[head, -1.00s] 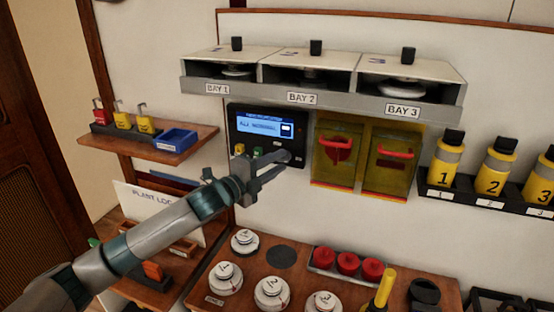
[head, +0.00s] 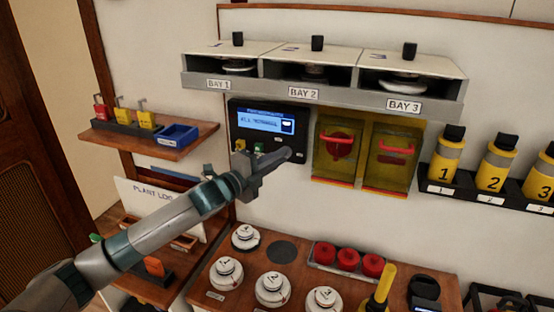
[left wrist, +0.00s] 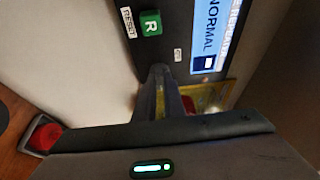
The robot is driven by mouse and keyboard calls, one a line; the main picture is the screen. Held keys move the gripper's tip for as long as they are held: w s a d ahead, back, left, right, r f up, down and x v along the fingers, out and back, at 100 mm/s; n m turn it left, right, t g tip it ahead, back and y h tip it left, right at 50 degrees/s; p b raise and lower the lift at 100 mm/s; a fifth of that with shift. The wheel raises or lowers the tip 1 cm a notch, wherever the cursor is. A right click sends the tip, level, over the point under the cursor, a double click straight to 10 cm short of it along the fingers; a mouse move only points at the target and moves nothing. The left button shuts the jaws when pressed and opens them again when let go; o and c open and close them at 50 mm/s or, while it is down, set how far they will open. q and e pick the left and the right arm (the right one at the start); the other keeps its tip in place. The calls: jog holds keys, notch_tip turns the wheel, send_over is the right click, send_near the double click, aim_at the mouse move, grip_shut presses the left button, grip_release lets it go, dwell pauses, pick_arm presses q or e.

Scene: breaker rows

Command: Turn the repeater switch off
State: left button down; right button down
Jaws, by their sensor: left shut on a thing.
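The repeater panel (head: 236,122) is a dark unit on the wall with a lit blue screen (head: 265,124), whose text looks like "ALL NORMAL". A yellow button (head: 240,145) and a green button (head: 259,148) sit below the screen; the green one, marked R, also shows in the left wrist view (left wrist: 151,23) beside a RESET label. My left gripper (head: 287,156) is at the panel's lower right, its fingers close together. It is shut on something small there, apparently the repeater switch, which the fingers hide. The fingers (left wrist: 160,88) also show in the left wrist view. My right gripper is not visible.
Two yellow-tinted covers (head: 365,160) with red handles are just right of the panel. The bay shelf (head: 320,95) juts out above. Below, a wooden counter (head: 215,265) holds white round pieces and red knobs. Yellow bottles (head: 445,160) stand at right.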

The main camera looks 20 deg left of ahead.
pick_arm(q)
jog(key=shift+d+f+n+t+y+b, duration=0.15)
jog(key=shift+n+t+y+b, duration=1.05)
jog(key=shift+n, duration=2.55)
jog(key=shift+d+n+t+y+b, duration=0.2)
jog(key=shift+n+t+y+b, duration=1)
jog(key=shift+n, duration=2.5)
jog(key=shift+d+f+n+t+y+b, duration=0.15)
jog(key=shift+n+t+y+b, duration=1.05)
jog(key=shift+n, duration=2.55)
jog(key=shift+r+g+h+b, duration=0.15)
jog(key=shift+g+h+b, duration=0.15)
jog(key=shift+g, duration=0.2)
jog(key=c, duration=1.8)
grip_release()
jog(key=shift+d, duration=0.1)
jog(key=shift+c, duration=0.2)
jog(key=shift+w+f, duration=0.1)
jog(key=shift+f, duration=0.2)
